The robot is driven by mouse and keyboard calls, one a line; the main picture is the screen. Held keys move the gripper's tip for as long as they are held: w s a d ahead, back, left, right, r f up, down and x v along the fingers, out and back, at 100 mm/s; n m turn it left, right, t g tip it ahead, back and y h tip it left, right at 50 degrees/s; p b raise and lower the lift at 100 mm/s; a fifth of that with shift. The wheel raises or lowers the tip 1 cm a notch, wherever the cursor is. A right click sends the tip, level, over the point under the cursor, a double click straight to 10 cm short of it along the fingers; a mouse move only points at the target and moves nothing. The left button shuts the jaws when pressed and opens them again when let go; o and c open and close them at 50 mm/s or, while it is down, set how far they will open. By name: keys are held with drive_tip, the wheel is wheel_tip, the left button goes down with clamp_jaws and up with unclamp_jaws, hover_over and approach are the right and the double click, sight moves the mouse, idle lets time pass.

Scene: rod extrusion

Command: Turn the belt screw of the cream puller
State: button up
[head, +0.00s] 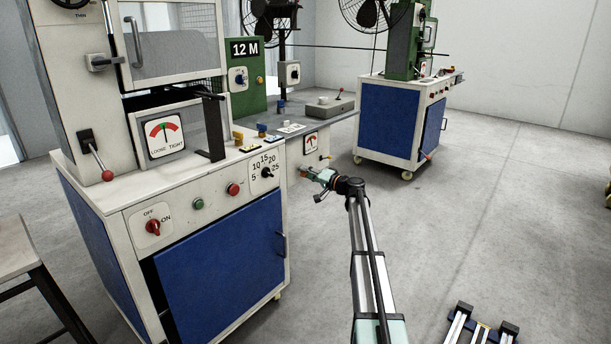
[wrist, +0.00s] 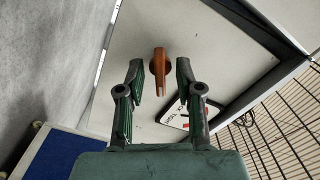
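The belt screw appears to be an orange-brown winged knob (wrist: 158,66) on a pale panel in the wrist view. My gripper (wrist: 158,72) is open, with one dark finger on each side of the knob and a visible gap on both sides. In the head view my gripper (head: 308,173) is at the pale end panel of the bench beside the cream machine (head: 110,200), below a small gauge (head: 311,143). The knob is small there and partly hidden by the gripper. A gauge plate (wrist: 175,115) lies beside the right finger in the wrist view.
The cream machine has blue doors (head: 220,275), a red-tipped lever (head: 106,175) and a red switch (head: 153,227). Another blue cabinet (head: 385,120) stands farther back. A dark wire grid (wrist: 290,125) lies at the wrist view's right. The floor right of my arm is mostly clear.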

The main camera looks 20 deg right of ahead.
drive_tip(key=shift+w+a, duration=0.3)
drive_tip(key=shift+w, duration=0.25)
clamp_jaws()
drive_tip(key=shift+r+p, duration=0.1)
drive_tip(key=shift+p, duration=0.2)
drive_tip(key=m+p, duration=0.2)
drive_tip(key=m, duration=0.1)
drive_tip(key=shift+p, duration=0.4)
drive_tip(key=shift+m+p, duration=0.85)
drive_tip(key=shift+m, duration=0.55)
